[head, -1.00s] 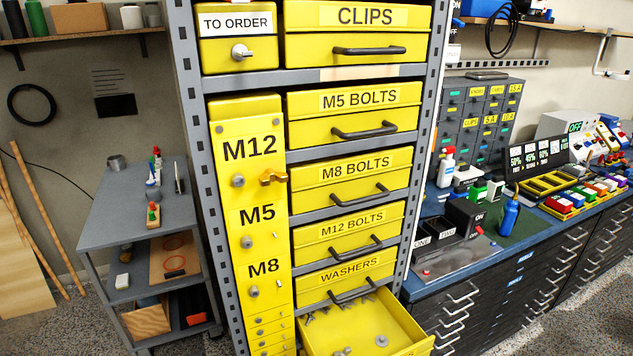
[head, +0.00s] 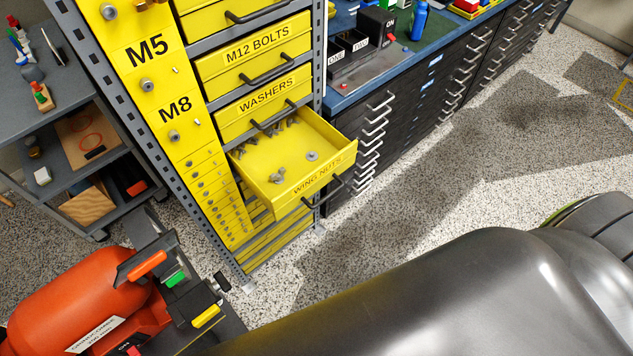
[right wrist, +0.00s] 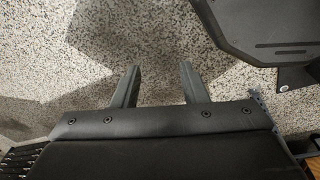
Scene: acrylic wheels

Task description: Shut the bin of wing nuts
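The wing nuts bin (head: 345,152) is a yellow drawer low in the shelf rack, pulled well out. Its front carries the label WING NUTS and a dark bar handle (head: 330,192). Several grey metal pieces lie on its floor, some bunched at the back under the washers drawer. In the right wrist view my right gripper (right wrist: 158,68) has its two fingers apart with only speckled floor between them. No fingers show in the head view, and the bin is not clearly visible in the wrist view. My left gripper is not in view.
The washers drawer (head: 262,104) above is shut. A red compressor-like machine (head: 75,300) stands at the lower left. A grey shelf cart (head: 95,160) is left of the rack. Dark drawer cabinets (head: 400,120) stand to the right. Open floor (head: 400,210) lies before the bin.

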